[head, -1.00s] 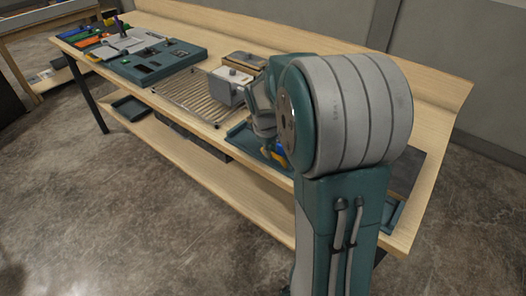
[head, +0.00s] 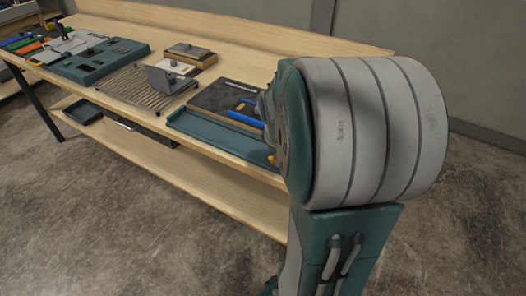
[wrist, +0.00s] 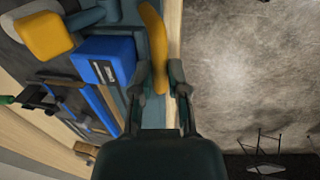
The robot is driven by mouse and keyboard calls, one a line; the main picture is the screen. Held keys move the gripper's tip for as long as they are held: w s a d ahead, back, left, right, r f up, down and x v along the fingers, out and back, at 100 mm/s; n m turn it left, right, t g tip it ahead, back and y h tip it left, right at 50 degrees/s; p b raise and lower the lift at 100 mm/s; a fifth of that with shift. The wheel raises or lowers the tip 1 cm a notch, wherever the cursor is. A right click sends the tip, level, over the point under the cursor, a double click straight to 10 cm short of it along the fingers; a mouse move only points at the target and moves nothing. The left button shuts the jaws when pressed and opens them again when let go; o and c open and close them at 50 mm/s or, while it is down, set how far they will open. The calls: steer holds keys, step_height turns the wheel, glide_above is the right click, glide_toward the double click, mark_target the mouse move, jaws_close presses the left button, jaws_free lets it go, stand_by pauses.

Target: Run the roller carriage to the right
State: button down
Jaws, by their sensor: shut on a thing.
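In the wrist view, a blue block (wrist: 107,62) with a dark label, apparently the roller carriage, sits beside blue rails (wrist: 102,112). An orange-yellow bar (wrist: 153,40) lies at the fingertips of my gripper (wrist: 161,78), which is shut on it. Whether the bar joins the blue block cannot be told. A yellow rounded block (wrist: 42,36) is at upper left. In the head view, blue rails (head: 246,118) lie on a dark plate over a teal tray (head: 207,129). My arm hides the gripper and blue block there.
To the left on the wooden bench are a slatted rack (head: 133,87), a grey bracket (head: 166,83), a wooden block (head: 190,54) and a teal console (head: 95,66). The bench's front edge runs close to my arm. Bare floor (wrist: 235,75) lies beyond it.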

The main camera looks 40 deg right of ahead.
steer(key=shift+s+d+f, duration=0.1)
steer(key=shift+s+d, duration=0.15)
steer(key=shift+s, duration=0.6)
steer(key=shift+s+d+f, duration=0.1)
steer(key=shift+s+d, duration=0.1)
steer(key=shift+s, duration=0.6)
steer(key=shift+s+r, duration=0.1)
steer(key=c, duration=0.7)
jaws_free()
steer(key=shift+d, duration=0.1)
steer(key=shift+o, duration=0.2)
steer(key=shift+r, duration=0.25)
step_height(320, 180, up, 11)
steer(key=a, duration=0.2)
steer(key=shift+s+r, duration=0.15)
steer(key=shift+s, duration=0.15)
